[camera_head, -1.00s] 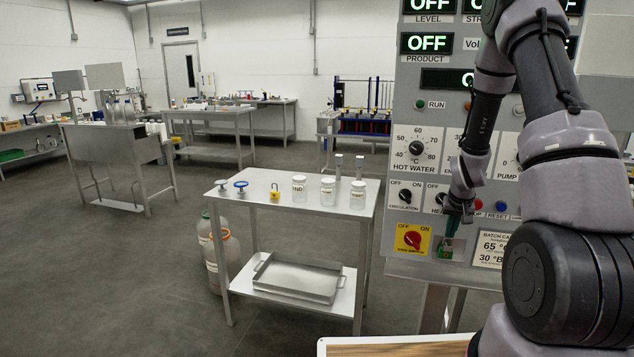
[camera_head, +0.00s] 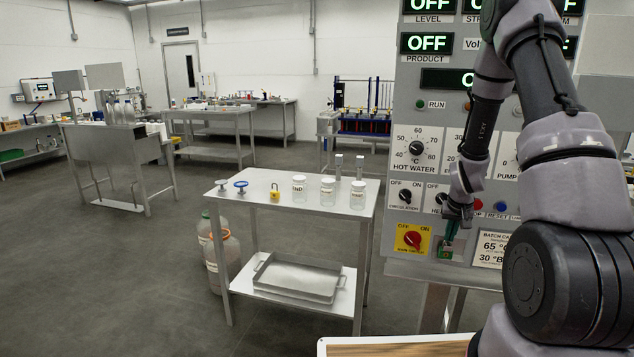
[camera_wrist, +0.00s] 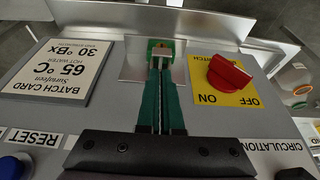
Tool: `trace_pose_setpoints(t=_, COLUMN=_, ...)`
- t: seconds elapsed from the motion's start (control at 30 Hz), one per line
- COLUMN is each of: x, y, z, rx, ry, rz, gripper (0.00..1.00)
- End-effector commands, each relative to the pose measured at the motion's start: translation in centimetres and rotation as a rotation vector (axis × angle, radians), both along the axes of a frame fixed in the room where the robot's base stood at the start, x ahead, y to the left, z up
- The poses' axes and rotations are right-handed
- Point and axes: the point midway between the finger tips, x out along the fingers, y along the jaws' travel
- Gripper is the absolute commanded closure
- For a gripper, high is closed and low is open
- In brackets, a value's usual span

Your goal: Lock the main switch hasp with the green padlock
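The main switch is a red knob on a yellow OFF/ON plate (camera_head: 412,240) at the lower left of the control panel. It also shows in the wrist view (camera_wrist: 228,72). The green padlock (camera_head: 444,254) is at a bare metal plate just right of the switch in the head view. In the wrist view the green padlock (camera_wrist: 161,47) sits at my fingertips, with a brass-coloured part showing. I cannot make out the hasp or whether the shackle passes through it. My gripper (camera_head: 449,238) points down at the padlock, its teal fingers close together; their grip is unclear.
A batch card (camera_wrist: 65,62) is on the panel on the other side of the metal plate. Knobs and buttons sit close above my gripper. A steel table (camera_head: 254,199) to the left holds a yellow padlock (camera_head: 275,193), jars and blue-topped items.

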Motion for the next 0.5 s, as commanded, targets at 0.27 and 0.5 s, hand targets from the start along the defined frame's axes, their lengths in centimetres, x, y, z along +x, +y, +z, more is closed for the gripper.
trace_pose_setpoints(t=0.27, x=0.0, y=0.0, z=1.0, rx=-0.001, ry=-0.001, rz=0.001, gripper=0.97)
trace_pose_setpoints(t=0.5, x=0.1, y=0.0, z=3.0, rx=-0.001, ry=-0.002, rz=0.001, gripper=0.97)
